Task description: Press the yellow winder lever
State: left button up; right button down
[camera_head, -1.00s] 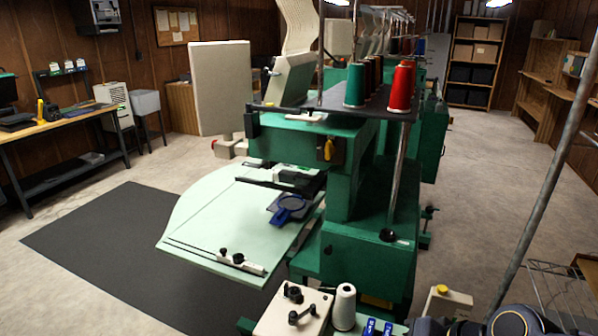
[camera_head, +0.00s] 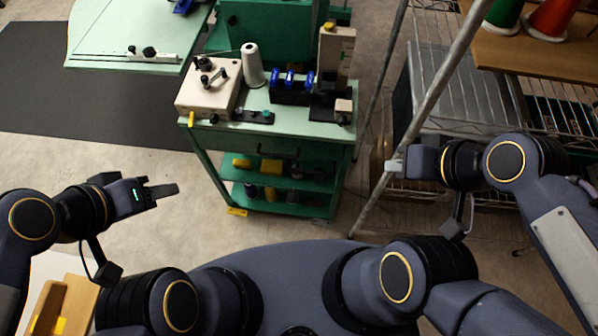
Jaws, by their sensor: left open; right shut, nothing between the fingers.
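A cream box (camera_head: 207,97) with black knobs and a crank-like handle stands on the left of the green cart top. A small yellow lever-like piece (camera_head: 191,119) sticks out at its front left corner. A tall cream device (camera_head: 337,60) at the cart's back right has a yellow part (camera_head: 328,27) on top. I cannot tell for sure which yellow part is the winder lever. My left gripper (camera_head: 165,190) is open and empty, left of the cart and nearer to me. My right gripper (camera_head: 393,165) is shut and empty, right of the cart by a slanted metal pole.
The green cart (camera_head: 230,133) also carries a white thread cone (camera_head: 252,66) and a rack of blue spools (camera_head: 290,84). A slanted metal pole (camera_head: 440,85) and wire shelving (camera_head: 540,105) stand right of the cart.

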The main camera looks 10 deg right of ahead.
aim_at(192, 115)
jog(key=i+j, duration=0.15)
jog(key=j, duration=0.2)
jog(key=i+j, duration=0.15)
jog(key=j, duration=0.25)
jog(key=i+j, duration=0.15)
jog(key=j, duration=0.2)
